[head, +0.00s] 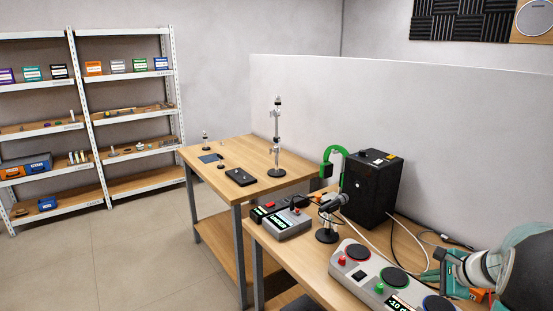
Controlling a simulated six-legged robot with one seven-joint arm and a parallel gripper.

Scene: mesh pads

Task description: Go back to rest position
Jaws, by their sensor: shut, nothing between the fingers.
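My gripper (432,272) is at the lower right, at the end of my arm, which comes in from the right edge. Its teal fingers are shut and hold nothing. It hangs over the right side of the near wooden table (310,262), close beside a grey box (348,275) with several round dark pads and a lit display. From this view I cannot tell the exact gap between the fingertips and the box. Part of the box is cut off by the bottom edge.
A microphone on a stand (328,228), a black cabinet (372,190), a green clamp-like piece (329,160) and a grey device with a display (281,223) stand on the near table. Cables lie behind. A second table (215,160) holds a tall metal stand (277,140). Shelves (88,120) stand left; the floor (110,255) is clear.

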